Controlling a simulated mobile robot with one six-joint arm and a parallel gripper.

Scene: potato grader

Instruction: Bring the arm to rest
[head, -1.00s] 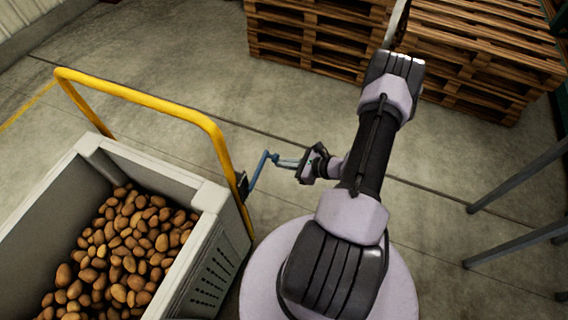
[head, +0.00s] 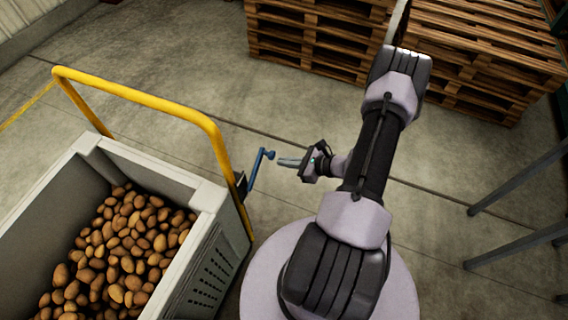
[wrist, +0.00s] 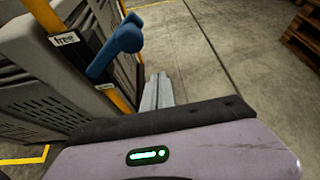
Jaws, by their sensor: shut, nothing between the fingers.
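My gripper (head: 283,162) is shut and empty, its two grey fingers together and pointing left in the head view. In the wrist view the fingers (wrist: 158,88) also lie side by side with nothing between them. A blue crank handle (head: 259,165) stands on the side of the yellow frame, just left of my fingertips, with a small gap between. The handle's thick blue grip (wrist: 122,47) shows up close in the wrist view, left of the fingers. My arm bends above my round base in the head view.
A grey crate (head: 213,196) holding many potatoes (head: 125,250) stands at the left behind a yellow tubular frame (head: 150,98). A label reading "free" (wrist: 64,38) is on the yellow post. Wooden pallets (head: 310,45) are stacked at the back. Grey metal legs (head: 510,185) stand at the right. Floor between is clear.

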